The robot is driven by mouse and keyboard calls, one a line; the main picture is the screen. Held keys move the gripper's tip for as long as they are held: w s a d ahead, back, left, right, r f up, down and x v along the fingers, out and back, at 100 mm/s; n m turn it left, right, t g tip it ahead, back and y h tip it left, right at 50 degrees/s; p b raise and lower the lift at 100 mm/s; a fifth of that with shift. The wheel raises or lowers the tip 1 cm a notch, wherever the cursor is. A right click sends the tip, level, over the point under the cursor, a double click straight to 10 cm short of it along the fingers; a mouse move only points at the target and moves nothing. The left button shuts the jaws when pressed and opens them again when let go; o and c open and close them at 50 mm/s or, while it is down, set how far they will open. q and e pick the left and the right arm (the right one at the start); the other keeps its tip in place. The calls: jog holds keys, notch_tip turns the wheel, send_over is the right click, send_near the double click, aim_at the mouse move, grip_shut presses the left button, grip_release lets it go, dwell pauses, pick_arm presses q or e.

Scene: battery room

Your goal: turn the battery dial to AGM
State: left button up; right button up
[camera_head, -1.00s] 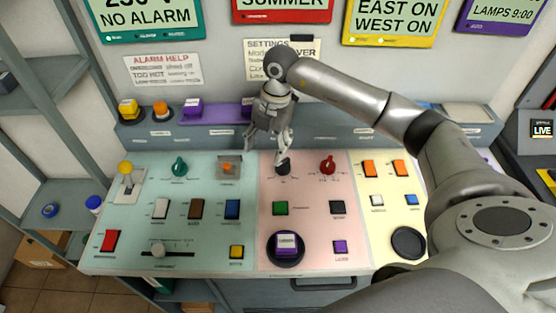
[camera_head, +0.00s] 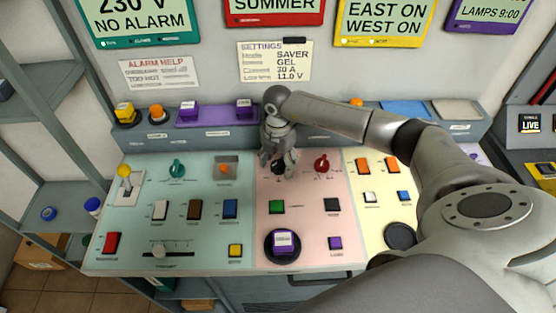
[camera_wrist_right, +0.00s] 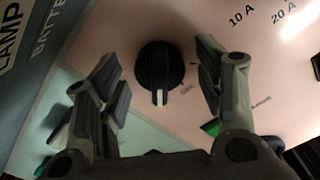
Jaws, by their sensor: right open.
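The battery dial is a round black knob (camera_wrist_right: 158,62) with a white pointer mark on the pink panel, seen between my fingers in the right wrist view. Its mark points to the bottom of that view, and a label reading GEL is beside it; I cannot read an AGM label clearly. In the head view the dial (camera_head: 279,168) is partly covered by my right gripper (camera_head: 278,160). The right gripper is open, one finger on each side of the knob, with gaps visible in the wrist view (camera_wrist_right: 157,70). My left gripper is not in view.
A red dial (camera_head: 322,164) stands just right of the gripper. A green button (camera_head: 277,207) and a dark button (camera_head: 332,205) are below. The settings sheet (camera_head: 274,64) on the wall reads SAVER, GEL. A teal dial (camera_head: 177,168) is on the left panel.

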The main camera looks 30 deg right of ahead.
jog(key=c, duration=1)
